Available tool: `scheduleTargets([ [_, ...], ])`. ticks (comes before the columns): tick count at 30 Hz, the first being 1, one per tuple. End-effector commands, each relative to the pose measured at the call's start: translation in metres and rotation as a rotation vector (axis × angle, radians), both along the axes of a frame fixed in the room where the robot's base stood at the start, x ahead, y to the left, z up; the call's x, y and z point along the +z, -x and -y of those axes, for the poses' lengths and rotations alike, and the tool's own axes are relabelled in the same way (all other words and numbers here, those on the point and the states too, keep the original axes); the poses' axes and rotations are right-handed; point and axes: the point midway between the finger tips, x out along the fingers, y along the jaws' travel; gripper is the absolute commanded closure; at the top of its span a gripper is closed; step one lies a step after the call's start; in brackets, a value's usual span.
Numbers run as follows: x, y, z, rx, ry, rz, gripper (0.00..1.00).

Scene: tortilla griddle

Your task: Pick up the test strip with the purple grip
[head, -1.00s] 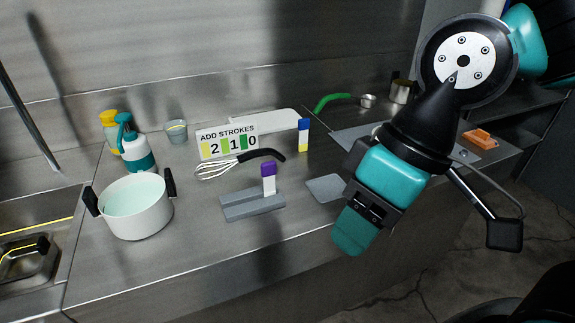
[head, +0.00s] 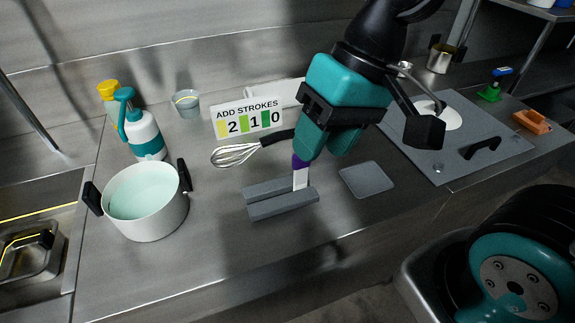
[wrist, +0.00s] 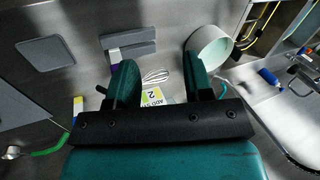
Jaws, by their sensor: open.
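The test strip (head: 300,179) has a purple grip on top and a white lower part. It stands upright in a grey slotted holder (head: 266,209). My gripper (head: 323,153) is open and empty, pointing down, with one finger overlapping the purple grip in the head view. In the wrist view the strip (wrist: 115,55) shows at the outer left side of the left finger, partly hidden by it, and not between the fingers of my gripper (wrist: 158,62). I cannot tell whether the finger touches the grip.
A white pot (head: 146,211) and a spray bottle (head: 146,135) are at left. A flat grey pad (head: 367,179) lies right of the holder. The counter's front is clear.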

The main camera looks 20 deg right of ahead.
Motion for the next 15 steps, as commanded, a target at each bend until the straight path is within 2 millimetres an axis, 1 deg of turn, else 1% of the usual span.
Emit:
scheduleTargets([
  [1, 0.0, -0.018, 0.007, -0.161, 0.0, -0.063, 0.53],
  [2, -0.001, -0.029, 0.011, -0.269, 0.0, -0.106, 0.53],
  [3, -0.002, -0.043, 0.017, -0.417, -0.001, -0.163, 0.53],
  [5, -0.004, -0.063, 0.028, -0.637, -0.003, -0.249, 0.53],
  [6, -0.006, -0.076, 0.036, -0.779, -0.004, -0.305, 0.53],
  [9, -0.012, -0.104, 0.056, -1.105, -0.009, -0.435, 0.53],
  [12, -0.019, -0.124, 0.074, -1.36, -0.014, -0.537, 0.53],
  [15, -0.023, -0.137, 0.087, -1.532, -0.017, -0.608, 0.53],
])
